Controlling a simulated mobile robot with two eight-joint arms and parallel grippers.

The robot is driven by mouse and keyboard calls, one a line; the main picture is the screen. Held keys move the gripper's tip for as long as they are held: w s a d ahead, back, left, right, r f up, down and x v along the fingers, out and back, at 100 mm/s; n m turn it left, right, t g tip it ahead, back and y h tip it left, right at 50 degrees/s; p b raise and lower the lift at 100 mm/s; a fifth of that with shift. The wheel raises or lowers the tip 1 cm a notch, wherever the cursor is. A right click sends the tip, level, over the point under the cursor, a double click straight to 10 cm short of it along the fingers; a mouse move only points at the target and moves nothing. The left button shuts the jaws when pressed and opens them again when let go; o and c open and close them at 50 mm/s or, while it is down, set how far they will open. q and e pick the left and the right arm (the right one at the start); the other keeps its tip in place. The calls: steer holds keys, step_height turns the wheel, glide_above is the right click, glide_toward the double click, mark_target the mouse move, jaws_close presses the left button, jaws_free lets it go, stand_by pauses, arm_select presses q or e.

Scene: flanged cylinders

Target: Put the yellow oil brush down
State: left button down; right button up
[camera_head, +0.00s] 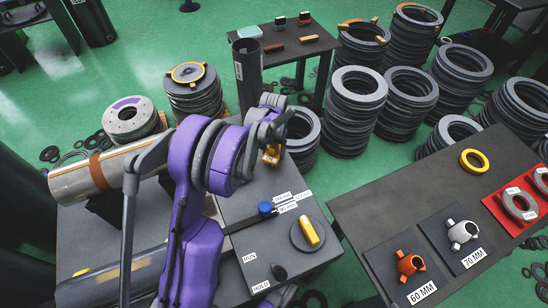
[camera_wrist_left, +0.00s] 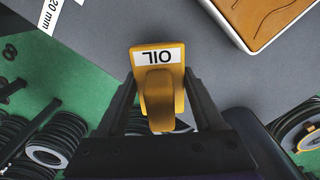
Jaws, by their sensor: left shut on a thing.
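The yellow oil brush (camera_wrist_left: 158,95) is held between the fingers of my left gripper (camera_wrist_left: 158,100), its OIL label facing the wrist camera. In the head view the brush (camera_head: 271,155) shows as a small yellow piece below my left gripper (camera_head: 268,138), above the grey machine top near its far edge. Its lower part is hidden in the wrist view, and I cannot tell whether it touches a surface. My right gripper is not in view.
The grey control panel carries a blue knob (camera_head: 265,208) and a yellow handle (camera_head: 309,234). A tray with a brown inside (camera_wrist_left: 275,22) is close by in the wrist view. A dark table (camera_head: 400,200) stands at right; stacked rings (camera_head: 357,105) stand behind.

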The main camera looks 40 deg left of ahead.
mark_target(274, 157)
arm_select(q)
steer(key=shift+f, duration=1.5)
steer(key=shift+b, duration=0.3)
steer(key=shift+f, duration=0.2)
jaws_free()
